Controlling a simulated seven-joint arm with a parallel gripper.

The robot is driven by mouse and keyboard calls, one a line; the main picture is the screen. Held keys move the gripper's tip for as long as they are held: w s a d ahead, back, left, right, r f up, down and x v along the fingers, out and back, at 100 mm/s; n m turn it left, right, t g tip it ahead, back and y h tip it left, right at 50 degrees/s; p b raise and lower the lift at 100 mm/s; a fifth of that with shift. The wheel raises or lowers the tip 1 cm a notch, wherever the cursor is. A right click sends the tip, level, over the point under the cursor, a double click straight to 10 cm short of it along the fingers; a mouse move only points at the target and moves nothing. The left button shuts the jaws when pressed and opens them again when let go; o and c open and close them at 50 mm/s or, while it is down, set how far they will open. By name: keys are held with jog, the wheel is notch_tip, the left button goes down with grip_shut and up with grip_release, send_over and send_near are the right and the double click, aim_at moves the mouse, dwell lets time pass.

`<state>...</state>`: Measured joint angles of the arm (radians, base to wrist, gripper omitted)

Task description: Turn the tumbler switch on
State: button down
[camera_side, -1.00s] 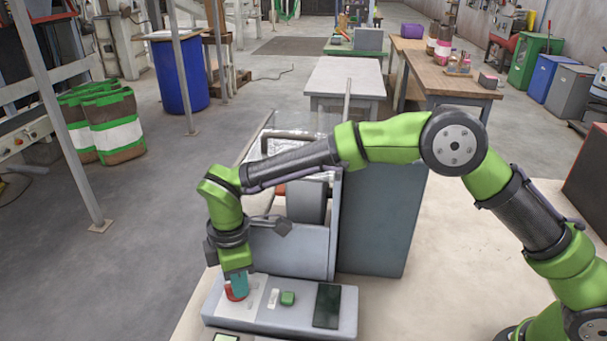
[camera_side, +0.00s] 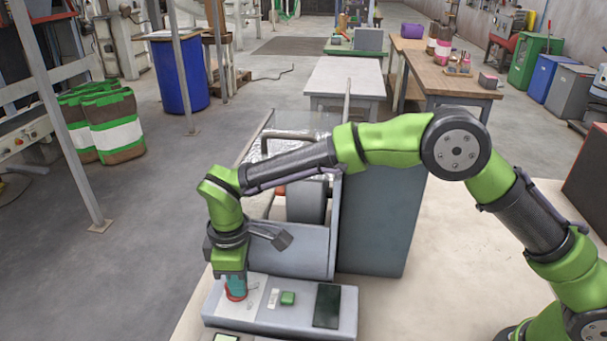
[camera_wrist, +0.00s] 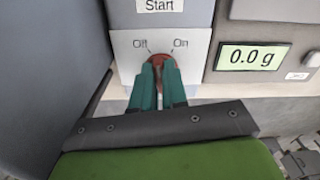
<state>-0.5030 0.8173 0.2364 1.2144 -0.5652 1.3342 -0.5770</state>
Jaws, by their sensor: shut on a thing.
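The tumbler switch (camera_wrist: 158,59) has a red round base on a pale plate, with "Off" printed to its upper left and "On" to its upper right in the wrist view. In the side view its red base (camera_side: 236,296) shows at the left end of the grey control panel (camera_side: 270,321). My gripper (camera_wrist: 158,77) has its teal fingers around the switch's lever and is shut on it. In the side view my gripper (camera_side: 236,284) points down at the switch. The fingers hide most of the lever, so I cannot tell its exact angle.
A "Start" label (camera_wrist: 159,5) and a display reading 0.0 g (camera_wrist: 251,57) are near the switch. A green button (camera_side: 288,298) and a dark panel (camera_side: 327,305) sit to its right. The grey machine housing (camera_side: 380,220) rises behind the panel.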

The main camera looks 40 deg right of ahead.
jog(key=m, duration=0.3)
jog(key=shift+s+a+m, duration=0.1)
jog(key=shift+m, duration=0.2)
jog(key=shift+a+m, duration=0.1)
jog(key=shift+m, duration=1.9)
jog(key=shift+s, duration=0.1)
jog(key=c, duration=1.2)
grip_release()
jog(key=shift+o, duration=0.2)
jog(key=shift+r, duration=0.15)
notch_tip(320, 180, up, 17)
jog(key=shift+f, duration=0.2)
